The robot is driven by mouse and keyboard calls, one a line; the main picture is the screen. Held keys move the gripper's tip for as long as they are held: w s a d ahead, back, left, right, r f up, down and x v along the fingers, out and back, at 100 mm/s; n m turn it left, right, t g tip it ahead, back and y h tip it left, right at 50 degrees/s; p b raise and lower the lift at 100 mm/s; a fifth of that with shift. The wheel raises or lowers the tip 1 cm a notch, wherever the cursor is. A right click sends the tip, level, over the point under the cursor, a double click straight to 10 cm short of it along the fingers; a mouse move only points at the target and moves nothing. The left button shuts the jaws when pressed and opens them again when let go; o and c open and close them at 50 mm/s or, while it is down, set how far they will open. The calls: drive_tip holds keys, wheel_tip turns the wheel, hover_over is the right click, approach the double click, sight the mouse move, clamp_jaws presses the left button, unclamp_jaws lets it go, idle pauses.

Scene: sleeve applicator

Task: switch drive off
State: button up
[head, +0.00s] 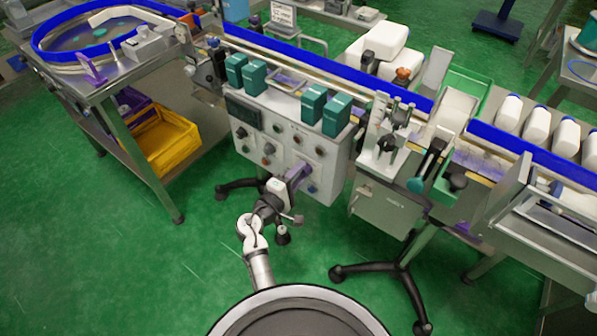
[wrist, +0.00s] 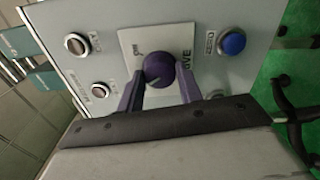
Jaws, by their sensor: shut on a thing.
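The drive switch is a round purple knob (wrist: 159,68) on a white plate (wrist: 130,43) in the wrist view. Lettering that ends in "IVE" runs beside it. My gripper (wrist: 161,84) has its two purple fingers on either side of the knob, shut on it. A small pale mark shows on the knob, but which setting it points to is not clear. In the head view my gripper (head: 299,173) is against the front of the grey control cabinet (head: 327,160), at its lower middle, and hides the knob.
A blue button (wrist: 232,42) sits right of the knob, with smaller round controls (wrist: 76,44) to the left. Teal boxes (head: 313,104) stand on the cabinet. A conveyor with blue rails (head: 370,84) runs behind. Black stand legs (head: 375,267) reach over the green floor at right.

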drive_tip(key=shift+n+p, duration=0.45)
drive_tip(key=shift+n, duration=0.75)
drive_tip(key=o, duration=1)
drive_tip(key=b+v, duration=0.3)
drive_tip(key=v, duration=1.1)
drive_tip(key=shift+w, duration=0.1)
